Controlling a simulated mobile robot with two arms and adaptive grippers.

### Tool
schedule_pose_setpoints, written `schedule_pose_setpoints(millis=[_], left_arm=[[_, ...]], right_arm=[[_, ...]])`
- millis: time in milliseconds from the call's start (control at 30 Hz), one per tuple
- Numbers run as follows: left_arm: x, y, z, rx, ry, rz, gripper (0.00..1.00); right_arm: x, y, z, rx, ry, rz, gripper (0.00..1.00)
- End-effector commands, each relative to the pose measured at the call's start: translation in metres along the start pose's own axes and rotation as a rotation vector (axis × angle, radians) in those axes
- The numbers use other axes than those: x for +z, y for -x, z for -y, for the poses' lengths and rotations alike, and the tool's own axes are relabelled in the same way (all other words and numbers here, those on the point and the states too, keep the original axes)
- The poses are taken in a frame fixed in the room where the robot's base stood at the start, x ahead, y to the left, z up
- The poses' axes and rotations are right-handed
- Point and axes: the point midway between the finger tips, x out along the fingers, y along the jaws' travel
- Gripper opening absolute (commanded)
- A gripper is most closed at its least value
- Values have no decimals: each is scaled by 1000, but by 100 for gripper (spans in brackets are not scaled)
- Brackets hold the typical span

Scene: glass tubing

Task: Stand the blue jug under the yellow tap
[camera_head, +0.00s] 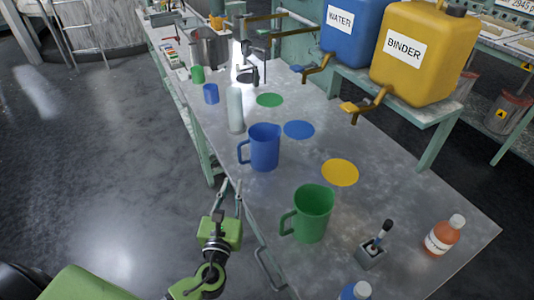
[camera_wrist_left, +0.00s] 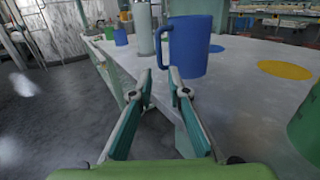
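The blue jug (camera_head: 264,148) stands upright on the grey table, its handle facing left, and also shows in the left wrist view (camera_wrist_left: 193,47). The yellow tap (camera_head: 364,106) sticks out from the yellow BINDER tank (camera_head: 418,52), above the table. A yellow disc (camera_head: 340,172) lies flat on the table below and in front of that tap. My left gripper (camera_head: 229,187) is open and empty at the table's near edge, short of the jug; its spread fingers (camera_wrist_left: 160,84) point towards the jug's handle. My right gripper is not seen.
A green jug (camera_head: 313,213) stands right of the blue jug. Blue (camera_head: 299,130) and green (camera_head: 269,100) discs lie on the table. An orange bottle (camera_head: 443,235) and a small holder (camera_head: 371,254) stand at the right. Table around the yellow disc is clear.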

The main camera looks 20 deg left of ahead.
Motion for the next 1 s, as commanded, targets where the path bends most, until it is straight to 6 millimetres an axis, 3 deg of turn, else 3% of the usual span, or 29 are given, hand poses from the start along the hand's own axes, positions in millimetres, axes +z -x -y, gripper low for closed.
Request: schedule_pose_setpoints(millis=[333,633,1000], left_arm=[[1,-65,0,1,-1,2,16],[0,-89,0,1,1,-1,16],[-3,-132,-1,0,2,-2,16]], right_arm=[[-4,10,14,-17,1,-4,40],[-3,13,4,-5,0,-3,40],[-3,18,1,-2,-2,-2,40]])
